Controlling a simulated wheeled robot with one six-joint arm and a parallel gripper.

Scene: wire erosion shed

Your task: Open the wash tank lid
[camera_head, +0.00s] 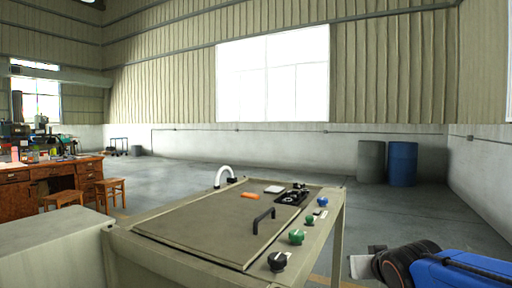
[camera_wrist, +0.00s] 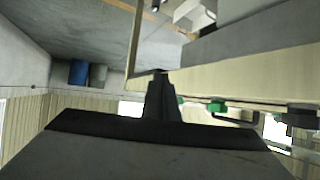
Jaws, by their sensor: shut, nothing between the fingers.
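The wash tank lid (camera_head: 200,228) is a flat grey-beige panel lying level on top of the tank (camera_head: 170,262), so it is closed. A black bar handle (camera_head: 263,218) stands up near the lid's right edge. My gripper (camera_wrist: 161,78) is shut and empty, its fingers together in the middle of the wrist view. In the head view my blue arm comes in at the lower right, with the gripper end to the right of the tank, apart from the handle. The wrist view shows the tank's side edge (camera_wrist: 245,80) close to my fingers.
Along the tank's right edge are a black knob (camera_head: 277,261), green knobs (camera_head: 296,237) and a blue knob (camera_head: 322,201). A white curved spout (camera_head: 225,172) and an orange block (camera_head: 250,196) are at the back. A blue drum (camera_head: 402,164) and grey drum (camera_head: 371,161) stand far off; floor between is clear.

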